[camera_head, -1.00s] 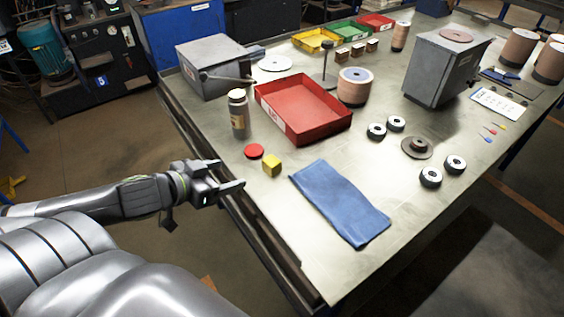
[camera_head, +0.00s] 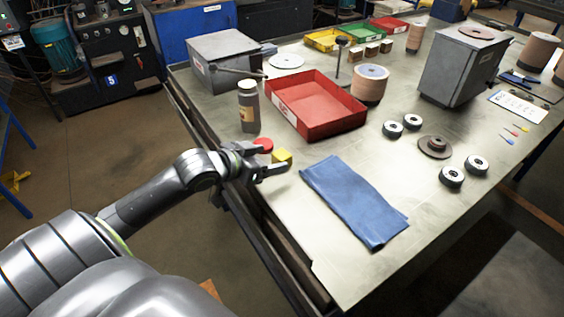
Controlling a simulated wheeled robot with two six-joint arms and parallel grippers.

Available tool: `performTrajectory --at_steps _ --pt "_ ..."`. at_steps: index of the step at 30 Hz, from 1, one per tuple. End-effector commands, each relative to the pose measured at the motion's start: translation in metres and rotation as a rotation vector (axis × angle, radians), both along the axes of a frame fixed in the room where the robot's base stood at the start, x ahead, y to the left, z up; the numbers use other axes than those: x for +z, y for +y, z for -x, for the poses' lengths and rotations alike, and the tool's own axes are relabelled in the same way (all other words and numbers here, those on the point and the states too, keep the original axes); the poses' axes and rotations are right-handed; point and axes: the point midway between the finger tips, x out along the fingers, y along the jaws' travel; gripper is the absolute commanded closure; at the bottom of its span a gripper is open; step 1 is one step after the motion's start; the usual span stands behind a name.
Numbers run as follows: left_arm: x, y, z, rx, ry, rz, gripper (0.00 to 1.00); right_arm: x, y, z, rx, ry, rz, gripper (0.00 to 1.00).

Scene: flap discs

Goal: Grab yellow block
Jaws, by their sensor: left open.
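The yellow block (camera_head: 283,156) sits on the metal table near its left edge, beside the red disc (camera_head: 263,145). My left gripper (camera_head: 279,161) is open, with its fingertips at the block. One finger is on the near side of the block and overlaps its lower part in the picture. I cannot tell whether the fingers touch the block. My right gripper is not in view.
A dark bottle (camera_head: 248,107) with a white cap stands behind the red disc. A red tray (camera_head: 318,131) lies further back. A folded blue cloth (camera_head: 352,200) lies to the right of the block. Several black-and-white rings and a brown disc (camera_head: 435,146) lie further right.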

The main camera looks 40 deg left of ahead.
Motion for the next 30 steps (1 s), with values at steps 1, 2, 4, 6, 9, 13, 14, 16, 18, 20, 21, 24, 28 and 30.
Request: performTrajectory --at_steps 1,2,4,6,9,13,14,16,18,20,21,24,28,30 --pt "-0.002 -0.001 -0.003 0.001 0.000 0.002 0.31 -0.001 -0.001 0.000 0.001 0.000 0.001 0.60" --pt "-0.002 -0.001 -0.004 0.001 0.001 0.002 0.31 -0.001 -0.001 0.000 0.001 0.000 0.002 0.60" --pt "-0.003 -0.001 -0.005 0.000 0.001 0.001 0.31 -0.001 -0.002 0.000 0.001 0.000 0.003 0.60" --pt "-0.005 -0.002 -0.009 0.000 0.000 0.001 0.31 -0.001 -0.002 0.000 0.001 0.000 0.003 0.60" --pt "-0.010 -0.005 -0.017 0.001 0.000 0.004 0.31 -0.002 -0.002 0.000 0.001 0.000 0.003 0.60" --pt "-0.018 -0.010 -0.031 0.001 0.000 0.004 0.31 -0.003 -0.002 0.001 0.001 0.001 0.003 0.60" --pt "-0.019 -0.010 -0.035 0.001 0.000 0.005 0.31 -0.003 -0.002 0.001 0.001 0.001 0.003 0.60" --pt "-0.023 -0.011 -0.042 0.002 0.001 0.004 0.31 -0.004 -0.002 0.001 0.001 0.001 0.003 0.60" --pt "-0.025 -0.012 -0.047 0.000 -0.001 0.001 0.31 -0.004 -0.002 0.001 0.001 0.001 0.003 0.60" --pt "-0.027 -0.013 -0.049 0.000 0.000 0.001 0.31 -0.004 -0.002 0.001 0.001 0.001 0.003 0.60" --pt "-0.027 -0.013 -0.049 0.000 0.001 0.000 0.31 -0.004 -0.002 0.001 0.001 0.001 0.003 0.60" --pt "-0.027 -0.012 -0.049 0.000 0.002 -0.002 0.31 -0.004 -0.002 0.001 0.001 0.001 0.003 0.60" --pt "-0.027 -0.012 -0.049 0.000 0.001 -0.001 0.36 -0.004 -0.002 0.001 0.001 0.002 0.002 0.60" --pt "-0.027 -0.012 -0.049 0.000 0.001 -0.001 0.45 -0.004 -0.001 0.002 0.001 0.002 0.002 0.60"
